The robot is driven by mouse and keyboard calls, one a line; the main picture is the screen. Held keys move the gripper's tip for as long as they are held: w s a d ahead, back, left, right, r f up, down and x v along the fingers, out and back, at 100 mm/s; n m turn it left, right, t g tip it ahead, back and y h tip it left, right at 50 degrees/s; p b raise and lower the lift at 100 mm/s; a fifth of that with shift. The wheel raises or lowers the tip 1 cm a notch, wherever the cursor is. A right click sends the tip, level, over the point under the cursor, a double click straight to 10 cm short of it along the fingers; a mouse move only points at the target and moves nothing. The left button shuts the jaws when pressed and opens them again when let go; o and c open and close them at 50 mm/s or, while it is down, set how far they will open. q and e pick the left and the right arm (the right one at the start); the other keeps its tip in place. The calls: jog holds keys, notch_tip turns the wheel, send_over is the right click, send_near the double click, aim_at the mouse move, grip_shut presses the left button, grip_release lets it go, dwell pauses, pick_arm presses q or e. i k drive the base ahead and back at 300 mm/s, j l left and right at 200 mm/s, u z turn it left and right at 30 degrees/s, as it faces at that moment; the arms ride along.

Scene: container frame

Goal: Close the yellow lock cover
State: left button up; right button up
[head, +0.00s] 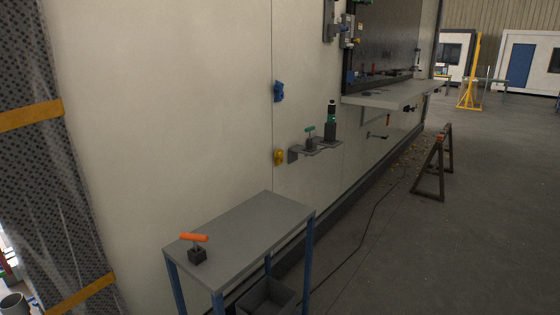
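A small yellow lock cover (279,157) is on the pale wall panel, near the vertical seam. It is small in the picture, and I cannot tell how far its lid is open. A similar blue lock cover (279,91) is on the same seam above it. Neither of my grippers is in the head view.
A grey table (245,232) with blue legs stands against the wall, with an orange-handled tool (194,239) on it. A grey bin (266,297) is below. A small shelf (318,149) holds a green-topped bottle (331,122). A trestle (434,165) stands right; floor between is mostly clear.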

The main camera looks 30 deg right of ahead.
aim_at(279, 153)
jog(key=l+u, duration=0.15)
jog(key=l, duration=0.3)
jog(key=k+l+u, duration=0.15)
jog(key=l, duration=0.3)
jog(key=k+l+u, duration=0.15)
jog(key=l, duration=0.3)
jog(key=l+u, duration=0.15)
jog(key=l, duration=0.25)
jog(key=k+l+u, duration=0.1)
jog(key=l, duration=0.3)
jog(key=k, duration=0.1)
